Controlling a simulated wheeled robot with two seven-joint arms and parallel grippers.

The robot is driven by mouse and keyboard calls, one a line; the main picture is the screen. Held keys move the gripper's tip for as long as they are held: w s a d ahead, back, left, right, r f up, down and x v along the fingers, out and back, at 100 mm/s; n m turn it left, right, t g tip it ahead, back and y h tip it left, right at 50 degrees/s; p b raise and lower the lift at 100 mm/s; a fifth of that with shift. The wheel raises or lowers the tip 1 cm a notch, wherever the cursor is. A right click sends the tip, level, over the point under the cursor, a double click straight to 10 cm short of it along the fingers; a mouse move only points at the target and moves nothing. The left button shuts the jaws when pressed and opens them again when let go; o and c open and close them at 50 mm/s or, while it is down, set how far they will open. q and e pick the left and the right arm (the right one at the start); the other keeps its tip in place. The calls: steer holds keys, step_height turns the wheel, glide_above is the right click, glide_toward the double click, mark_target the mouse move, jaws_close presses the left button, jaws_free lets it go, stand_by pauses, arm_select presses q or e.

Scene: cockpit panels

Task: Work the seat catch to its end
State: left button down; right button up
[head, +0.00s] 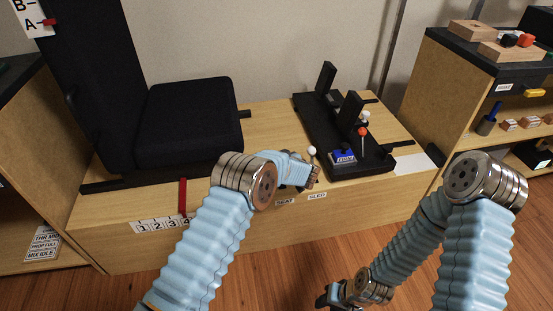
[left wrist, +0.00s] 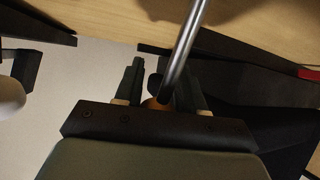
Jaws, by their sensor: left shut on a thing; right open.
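The black seat (head: 188,122) sits on a wooden base at the left. A red pointer (head: 183,196) hangs at its front edge, beside the 1-2-3-4 scale (head: 162,224), near the 4. My left gripper (head: 306,181) is at the base's front edge, above a small label (head: 285,202) that seems to read SEAT. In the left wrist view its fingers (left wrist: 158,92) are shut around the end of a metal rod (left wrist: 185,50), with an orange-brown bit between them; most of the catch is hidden. My right gripper (head: 335,296) is low at the front, open, away from everything.
A white-knobbed lever (head: 312,151) stands just behind my left gripper. A black pedestal (head: 320,125) with a red-knobbed lever (head: 362,132) and a blue block (head: 342,157) is to the right. A shelf (head: 430,95) stands at far right. The floor in front is clear.

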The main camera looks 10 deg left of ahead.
arm_select(q)
steer(key=c, duration=0.8)
jaws_free()
steer(key=shift+s+d+f, duration=0.2)
steer(key=shift+f, duration=0.5)
steer(key=shift+o, duration=0.2)
steer(key=shift+w+r, duration=0.1)
steer(key=shift+r, duration=0.15)
steer(key=shift+r, duration=0.1)
steer(key=shift+s+d+r, duration=0.15)
steer(key=shift+s+r, duration=0.05)
steer(key=shift+s, duration=0.05)
steer(key=v, duration=1.3)
